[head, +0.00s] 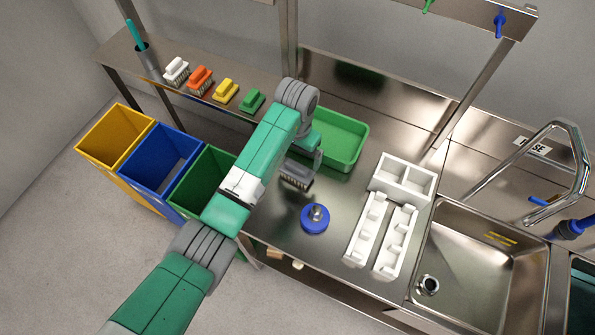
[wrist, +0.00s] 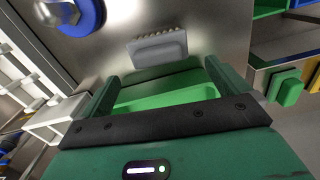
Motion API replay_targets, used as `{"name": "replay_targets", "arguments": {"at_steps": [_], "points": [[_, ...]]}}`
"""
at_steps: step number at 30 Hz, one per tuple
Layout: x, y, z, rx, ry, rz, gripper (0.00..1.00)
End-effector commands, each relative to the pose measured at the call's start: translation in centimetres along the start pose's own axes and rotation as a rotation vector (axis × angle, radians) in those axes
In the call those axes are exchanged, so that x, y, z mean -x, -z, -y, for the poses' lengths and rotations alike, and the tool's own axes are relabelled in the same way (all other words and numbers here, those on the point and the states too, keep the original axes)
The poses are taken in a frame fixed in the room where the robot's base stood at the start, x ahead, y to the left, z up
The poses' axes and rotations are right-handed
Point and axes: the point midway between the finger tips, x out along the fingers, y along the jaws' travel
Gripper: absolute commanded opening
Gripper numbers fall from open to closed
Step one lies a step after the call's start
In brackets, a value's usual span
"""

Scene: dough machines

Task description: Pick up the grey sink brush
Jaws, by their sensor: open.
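The grey sink brush (head: 297,173) stands on the steel counter with its dark bristles toward the blue round object, close beside my gripper (head: 308,143). The arm partly hides my gripper in the head view. In the wrist view the grey brush (wrist: 158,48) lies just beyond the fingertips of my gripper (wrist: 160,76), roughly centred between them. The two green fingers are apart and nothing is held between them. Whether a finger touches the brush cannot be told.
A green tray (head: 342,141) sits behind the brush. A blue round object (head: 315,219) with a metal knob is in front of it. White racks (head: 383,235) and a sink (head: 475,265) are at right. Several coloured brushes line the left shelf (head: 118,47), above bins (head: 150,160).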

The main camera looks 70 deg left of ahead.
Motion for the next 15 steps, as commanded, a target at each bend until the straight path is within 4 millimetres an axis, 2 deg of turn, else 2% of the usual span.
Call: {"name": "replay_targets", "arguments": {"at_steps": [2, 6, 12, 15], "points": [[-1.3, -0.1, 0.0, 0.000, 0.000, 0.003, 1.00], [-1.9, -0.1, -0.1, 0.000, 0.000, 0.000, 1.00], [-5.5, -0.3, -0.3, 0.000, 0.001, 0.000, 1.00], [-6.5, -0.3, -0.3, 0.000, 0.001, -0.001, 1.00]]}}
